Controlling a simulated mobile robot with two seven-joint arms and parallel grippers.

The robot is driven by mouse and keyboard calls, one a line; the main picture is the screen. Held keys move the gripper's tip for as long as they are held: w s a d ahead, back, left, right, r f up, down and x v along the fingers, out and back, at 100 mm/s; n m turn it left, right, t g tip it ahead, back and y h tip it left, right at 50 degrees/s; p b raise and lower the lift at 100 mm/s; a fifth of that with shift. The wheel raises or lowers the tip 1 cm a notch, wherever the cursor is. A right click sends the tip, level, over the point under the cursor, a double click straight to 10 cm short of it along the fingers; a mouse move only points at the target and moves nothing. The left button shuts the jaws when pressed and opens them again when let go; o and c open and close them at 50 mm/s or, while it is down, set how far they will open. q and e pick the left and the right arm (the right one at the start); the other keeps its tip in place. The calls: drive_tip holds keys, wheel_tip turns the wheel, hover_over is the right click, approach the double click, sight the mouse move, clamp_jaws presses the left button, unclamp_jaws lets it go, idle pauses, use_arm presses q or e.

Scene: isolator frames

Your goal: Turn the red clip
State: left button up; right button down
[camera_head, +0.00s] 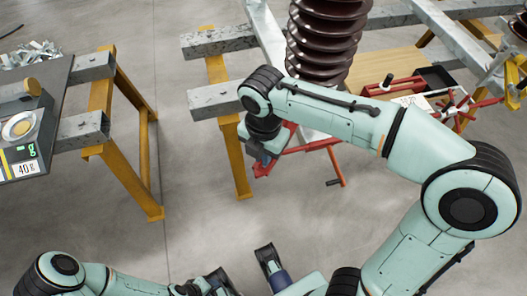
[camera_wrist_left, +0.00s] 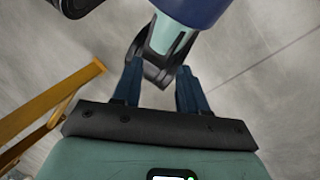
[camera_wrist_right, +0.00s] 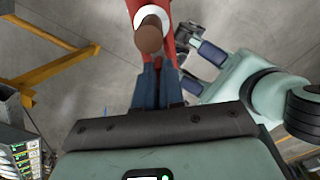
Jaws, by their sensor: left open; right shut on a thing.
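In the right wrist view, the fingers of my right gripper (camera_wrist_right: 157,84) are shut on the red clip (camera_wrist_right: 168,52). A brown, white-ringed round end (camera_wrist_right: 150,38) stands out just beyond the fingertips. My left gripper (camera_head: 244,268) is open and empty, low in the head view and apart from the clip. In the left wrist view its spread fingers (camera_wrist_left: 157,85) have one of my arm's links behind them.
The brown insulator (camera_head: 320,40) stands among grey beams on yellow trestles. Open floor (camera_head: 185,225) lies between.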

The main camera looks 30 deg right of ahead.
drive_tip(key=shift+r+m, duration=0.1)
drive_tip(key=shift+m, duration=0.2)
drive_tip(key=m+p, duration=0.2)
drive_tip(key=m, duration=0.1)
drive_tip(key=m+p, duration=0.2)
drive_tip(key=m, duration=0.3)
drive_tip(key=shift+p, duration=0.4)
drive_tip(key=m+p, duration=0.1)
drive_tip(key=m, duration=0.3)
drive_tip(key=shift+m, duration=0.4)
use_arm(q)
wheel_tip(320, 180, up, 6)
drive_tip(key=s+g, duration=0.1)
drive_tip(key=s, duration=0.1)
drive_tip(key=shift+s+d+f+p, duration=0.15)
drive_tip(key=shift+s+f+p, duration=0.05)
drive_tip(key=shift+s+p, duration=0.25)
use_arm(e)
drive_tip(key=shift+w+m, duration=0.1)
drive_tip(key=shift+m, duration=2.1)
drive_tip(key=c, duration=1.2)
unclamp_jaws()
drive_tip(key=shift+c, duration=0.2)
